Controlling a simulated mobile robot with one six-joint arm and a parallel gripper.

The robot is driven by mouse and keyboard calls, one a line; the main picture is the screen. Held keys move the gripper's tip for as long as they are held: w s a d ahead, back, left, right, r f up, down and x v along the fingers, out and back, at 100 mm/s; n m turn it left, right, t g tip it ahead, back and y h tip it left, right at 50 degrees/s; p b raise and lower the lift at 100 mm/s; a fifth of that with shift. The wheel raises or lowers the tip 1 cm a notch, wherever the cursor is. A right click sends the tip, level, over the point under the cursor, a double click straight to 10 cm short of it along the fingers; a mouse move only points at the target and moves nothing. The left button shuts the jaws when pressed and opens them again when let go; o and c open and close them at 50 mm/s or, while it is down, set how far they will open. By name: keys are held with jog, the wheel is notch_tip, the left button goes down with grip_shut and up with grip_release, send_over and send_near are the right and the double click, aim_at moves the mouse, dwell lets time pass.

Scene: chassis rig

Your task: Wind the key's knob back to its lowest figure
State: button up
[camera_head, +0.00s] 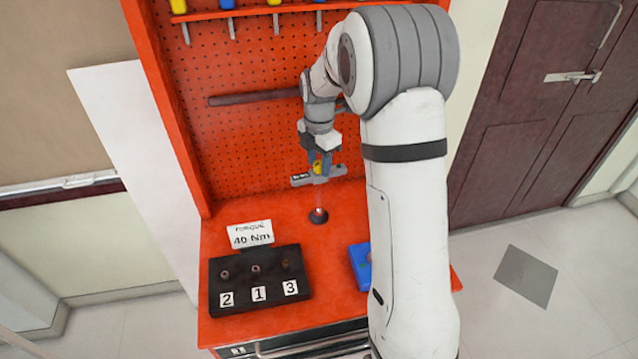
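The torque key (332,173) stands upright on the red bench, a grey T-handle on a thin shaft. Its foot is in a round black stand (318,216). A small dark label with pale figures, too small to read, is on the handle's left end.
A card reading "TORQUE 40 Nm" (251,235) stands behind a black block (232,297) with sockets marked 2, 1, 3. A blue item (360,262) is partly hidden by my arm. A red pegboard (250,130) with hanging tools and a dark bar rises behind.

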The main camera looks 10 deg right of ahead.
jog(key=m, duration=0.5)
jog(key=shift+m, duration=0.3)
jog(key=m, duration=0.5)
jog(key=shift+m, duration=0.3)
jog(key=c, duration=0.6)
jog(key=shift+c, duration=0.2)
